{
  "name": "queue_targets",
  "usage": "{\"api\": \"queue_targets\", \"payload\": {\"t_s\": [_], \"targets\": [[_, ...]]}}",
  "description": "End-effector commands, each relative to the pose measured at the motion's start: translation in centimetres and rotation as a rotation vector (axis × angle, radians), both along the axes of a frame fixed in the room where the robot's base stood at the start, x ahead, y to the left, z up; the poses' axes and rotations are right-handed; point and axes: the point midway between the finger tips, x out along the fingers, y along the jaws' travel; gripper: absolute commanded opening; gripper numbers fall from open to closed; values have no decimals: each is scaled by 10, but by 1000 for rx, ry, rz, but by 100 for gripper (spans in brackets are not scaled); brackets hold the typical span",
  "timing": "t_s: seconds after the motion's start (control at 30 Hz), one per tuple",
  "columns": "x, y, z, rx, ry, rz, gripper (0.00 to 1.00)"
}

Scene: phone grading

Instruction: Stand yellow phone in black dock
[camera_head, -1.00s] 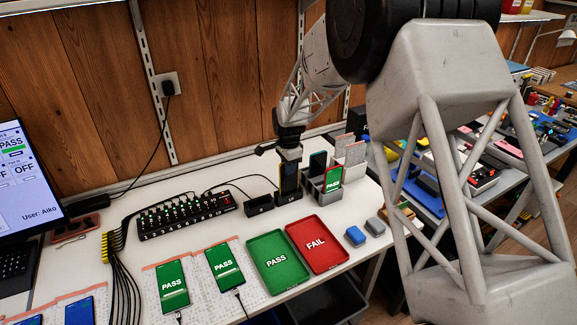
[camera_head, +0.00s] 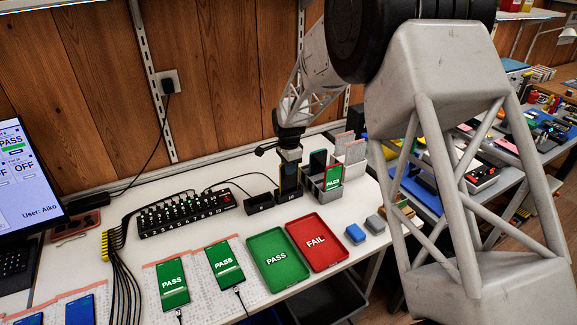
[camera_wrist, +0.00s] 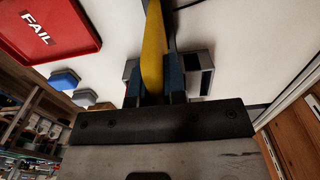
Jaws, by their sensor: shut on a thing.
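The yellow phone (camera_wrist: 153,50) is upright between the closed fingers of my gripper (camera_wrist: 160,88), its yellow side showing in the wrist view. In the head view the phone (camera_head: 290,177) shows a dark face below my gripper (camera_head: 289,160). Its lower end is at the black dock (camera_head: 290,196) at the back of the bench. I cannot tell whether it is fully seated. The fingers hide part of the phone in the wrist view.
A second, empty black holder (camera_head: 258,203) stands just left of the dock. A grey rack (camera_head: 320,188) with phones stands close on the right. The green PASS tray (camera_head: 255,245) and red FAIL tray (camera_head: 296,226) lie in front. A black multi-port hub (camera_head: 185,216) sits left.

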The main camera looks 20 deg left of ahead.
Motion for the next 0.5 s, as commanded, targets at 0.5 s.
{"api": "queue_targets", "payload": {"t_s": [0.5], "targets": [[0,0,-3,0,0,0,20]]}}
